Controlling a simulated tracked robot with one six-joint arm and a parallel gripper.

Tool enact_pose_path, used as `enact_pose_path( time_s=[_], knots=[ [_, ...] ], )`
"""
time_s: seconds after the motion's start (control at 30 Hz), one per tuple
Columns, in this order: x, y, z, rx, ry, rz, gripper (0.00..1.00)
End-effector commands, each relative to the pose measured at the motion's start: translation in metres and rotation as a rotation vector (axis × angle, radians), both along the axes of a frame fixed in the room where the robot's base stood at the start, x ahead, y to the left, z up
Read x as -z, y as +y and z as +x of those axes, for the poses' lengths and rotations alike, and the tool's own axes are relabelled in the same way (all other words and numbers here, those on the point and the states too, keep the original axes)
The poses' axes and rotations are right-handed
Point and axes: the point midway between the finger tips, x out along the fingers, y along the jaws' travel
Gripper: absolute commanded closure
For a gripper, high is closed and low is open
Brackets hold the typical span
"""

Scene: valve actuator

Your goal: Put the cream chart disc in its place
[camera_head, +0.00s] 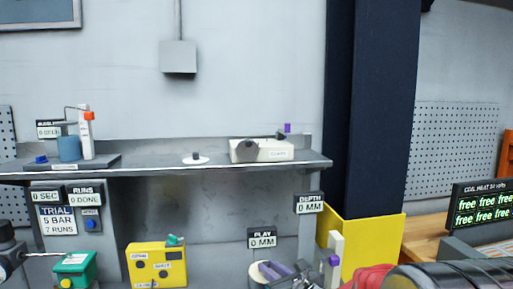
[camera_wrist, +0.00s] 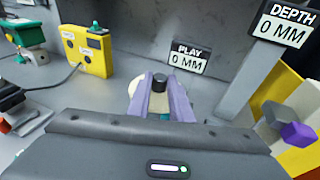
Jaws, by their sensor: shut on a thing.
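My gripper (camera_wrist: 160,80) has two purple fingers shut on the dark knob of the cream chart disc (camera_wrist: 136,98). The disc shows as a pale rim left of and behind the fingers, and they hide much of it. In the head view my gripper (camera_head: 275,270) is low in the middle, below the shelf's front edge, with the cream disc beside the fingers. A cream box (camera_head: 275,151) with a dark round part at its front left stands on the shelf. Its small label is too blurred to read surely.
A white disc with a black knob (camera_head: 195,160) lies on the shelf (camera_head: 225,168) left of the cream box. A blue cup (camera_head: 69,149) and an orange-topped post stand at the shelf's left. A yellow box (camera_head: 157,264) and the PLAY sign (camera_head: 262,238) are below. The DEPTH sign (camera_head: 309,203) hangs right.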

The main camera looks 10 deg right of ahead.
Motion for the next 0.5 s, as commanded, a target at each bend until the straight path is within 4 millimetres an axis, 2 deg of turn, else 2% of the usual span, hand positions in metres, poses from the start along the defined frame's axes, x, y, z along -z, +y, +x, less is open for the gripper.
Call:
enact_pose_path(
  time_s=[0.33,0.43,0.5],
  knots=[
    [-0.005,-0.014,0.002,0.024,-0.001,0.0,1.0],
    [-0.021,-0.015,0.008,0.028,-0.005,-0.001,1.0],
    [-0.039,-0.015,0.015,0.033,-0.007,-0.002,1.0]
  ],
)
